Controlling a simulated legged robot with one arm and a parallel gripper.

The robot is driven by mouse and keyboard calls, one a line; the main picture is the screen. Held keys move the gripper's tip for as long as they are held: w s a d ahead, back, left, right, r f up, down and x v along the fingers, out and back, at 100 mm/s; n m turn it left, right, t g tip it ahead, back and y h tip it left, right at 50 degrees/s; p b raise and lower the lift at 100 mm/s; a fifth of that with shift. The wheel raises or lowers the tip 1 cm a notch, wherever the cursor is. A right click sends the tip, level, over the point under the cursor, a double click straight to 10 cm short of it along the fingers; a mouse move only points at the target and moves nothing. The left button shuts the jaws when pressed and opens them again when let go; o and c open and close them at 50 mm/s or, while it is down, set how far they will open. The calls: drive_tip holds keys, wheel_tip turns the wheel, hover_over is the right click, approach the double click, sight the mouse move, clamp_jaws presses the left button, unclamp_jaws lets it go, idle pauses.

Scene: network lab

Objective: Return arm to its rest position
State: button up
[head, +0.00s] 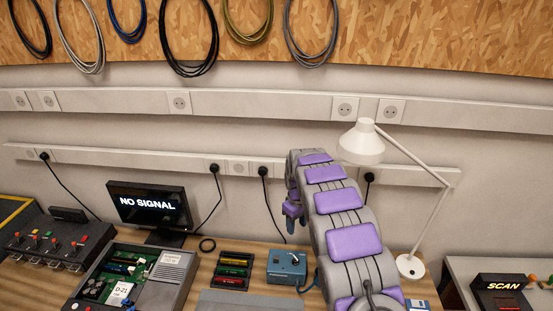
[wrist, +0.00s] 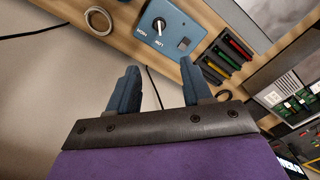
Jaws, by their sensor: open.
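My arm, grey with purple pads, reaches up and forward over the workbench in the head view, right of centre. My gripper shows in the wrist view (wrist: 155,88) with its two blue fingers apart and nothing between them. In the head view only a small part of the gripper (head: 292,211) shows at the arm's far end, partly hidden by the arm. The gripper is above the bench near the wall, close to a blue box with a dial (head: 287,267), which also shows in the wrist view (wrist: 166,28). I see no contact with it.
A white desk lamp (head: 362,146) stands just right of my arm. A "NO SIGNAL" monitor (head: 148,206), an open device (head: 135,279) and a tray of coloured modules (head: 232,270) are on the left. A "SCAN" unit (head: 501,293) is at far right. Cables hang above.

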drive_tip(key=s+d+r+m+b, duration=0.1)
drive_tip(key=s+r, duration=0.3)
drive_tip(key=s, duration=0.3)
drive_tip(key=s+r+m+b, duration=0.15)
drive_tip(key=s+r, duration=0.25)
drive_tip(key=s, duration=0.4)
drive_tip(key=s+d+r+m+b, duration=0.1)
drive_tip(key=s+r+m, duration=0.1)
drive_tip(key=s+r, duration=0.4)
drive_tip(key=s+f+m+g+b, duration=0.1)
drive_tip(key=s+f, duration=0.1)
drive_tip(key=s, duration=1.3)
drive_tip(key=s+a+f+m+b, duration=0.1)
drive_tip(key=s+b, duration=0.1)
drive_tip(key=s, duration=1.2)
drive_tip(key=shift+s+a+f+g, duration=0.3)
drive_tip(key=shift+s+f+g, duration=0.1)
